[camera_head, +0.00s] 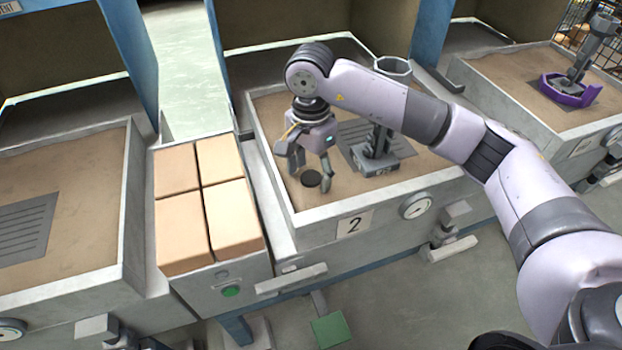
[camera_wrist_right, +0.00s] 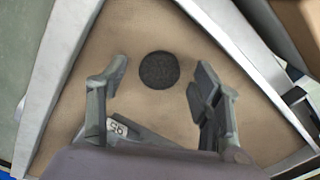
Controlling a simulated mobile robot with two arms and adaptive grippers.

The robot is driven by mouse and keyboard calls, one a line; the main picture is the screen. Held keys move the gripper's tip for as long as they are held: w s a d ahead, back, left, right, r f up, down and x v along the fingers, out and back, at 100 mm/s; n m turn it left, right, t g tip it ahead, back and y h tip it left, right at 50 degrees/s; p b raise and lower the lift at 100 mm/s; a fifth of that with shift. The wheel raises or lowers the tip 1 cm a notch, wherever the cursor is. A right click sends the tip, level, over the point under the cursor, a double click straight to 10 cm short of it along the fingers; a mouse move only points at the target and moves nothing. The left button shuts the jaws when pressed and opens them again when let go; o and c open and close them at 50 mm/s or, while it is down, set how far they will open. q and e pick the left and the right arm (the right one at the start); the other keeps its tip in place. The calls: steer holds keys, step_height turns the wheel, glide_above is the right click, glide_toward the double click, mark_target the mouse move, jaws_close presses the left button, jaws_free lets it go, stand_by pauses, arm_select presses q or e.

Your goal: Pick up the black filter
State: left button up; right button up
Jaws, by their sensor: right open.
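The black filter (camera_head: 311,179) is a small dark disc lying on the sandy bed of the station marked 2. In the right wrist view the filter (camera_wrist_right: 159,70) is round and speckled, lying beyond and between the two fingertips. My right gripper (camera_head: 310,178) is above the bed with its fingers pointing down, open and empty. In the right wrist view its fingers (camera_wrist_right: 160,80) are spread to either side of the filter, apart from it. My left gripper does not show in either view.
A grey metal fixture (camera_head: 377,160) stands on the bed right of the gripper. The bed has a raised grey rim (camera_head: 390,185). Tan blocks (camera_head: 205,200) sit to the left. A purple-based fixture (camera_head: 570,90) stands in the right station.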

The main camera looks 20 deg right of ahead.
steer(key=shift+f, duration=0.35)
steer(key=c, duration=0.9)
steer(key=shift+r, duration=0.1)
steer(key=shift+c, duration=0.2)
